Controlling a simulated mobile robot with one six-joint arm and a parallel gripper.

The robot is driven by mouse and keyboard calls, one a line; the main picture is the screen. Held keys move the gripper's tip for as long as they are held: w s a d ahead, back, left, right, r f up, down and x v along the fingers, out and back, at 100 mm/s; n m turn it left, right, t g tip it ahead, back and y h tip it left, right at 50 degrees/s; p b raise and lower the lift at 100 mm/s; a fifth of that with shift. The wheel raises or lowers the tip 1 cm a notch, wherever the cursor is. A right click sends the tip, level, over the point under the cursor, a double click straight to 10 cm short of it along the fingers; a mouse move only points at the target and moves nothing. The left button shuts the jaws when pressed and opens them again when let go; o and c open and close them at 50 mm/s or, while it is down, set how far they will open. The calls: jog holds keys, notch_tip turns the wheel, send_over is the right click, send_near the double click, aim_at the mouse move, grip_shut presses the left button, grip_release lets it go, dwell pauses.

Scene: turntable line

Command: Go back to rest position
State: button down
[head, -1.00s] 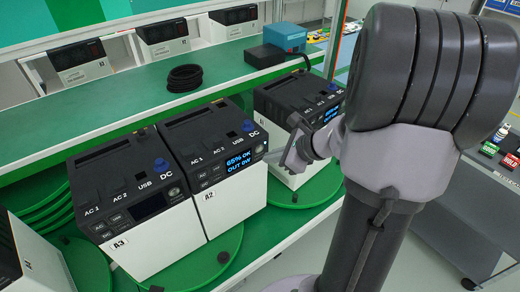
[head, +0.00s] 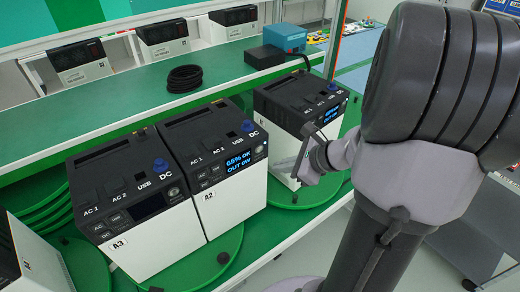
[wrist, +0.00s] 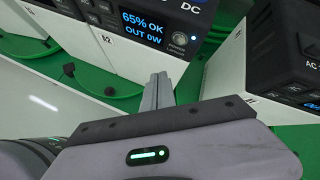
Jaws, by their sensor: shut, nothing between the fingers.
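My gripper (head: 303,155) is in front of the right-hand power unit (head: 298,105) in the head view, to the right of unit A2 (head: 232,200) and apart from it. In the wrist view its fingers (wrist: 158,90) are together with nothing between them. Unit A2 has a lit screen (head: 246,158) reading 65% OK, OUT 0W; it also shows in the wrist view (wrist: 142,28). Unit A3 (head: 158,243) stands to its left with a dark screen. My gripper and arm hide part of the right-hand unit.
The units stand on green turntables (head: 222,262) at the bench's front. A green shelf (head: 130,108) behind holds a black cable coil (head: 185,78) and a blue-and-black box (head: 285,38). A grey cart (head: 455,235) stands at right. Floor shows between bench and cart.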

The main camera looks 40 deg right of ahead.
jog(key=a+n+g+y+b, duration=0.1)
jog(key=a+n+g+b, duration=0.1)
jog(key=a+n+b, duration=0.65)
jog(key=s+a+n+h+b, duration=0.1)
jog(key=s+a+n+b, duration=0.1)
jog(key=s+a+n, duration=0.3)
jog(key=s+a+f+n+g+h+b, duration=0.1)
jog(key=s+a+n+b, duration=0.1)
jog(key=s+a+n, duration=0.4)
jog(key=a+n, duration=0.4)
jog(key=a, duration=0.1)
jog(key=shift+a+f, duration=0.2)
jog(key=shift+a, duration=0.05)
jog(key=shift+n, duration=0.25)
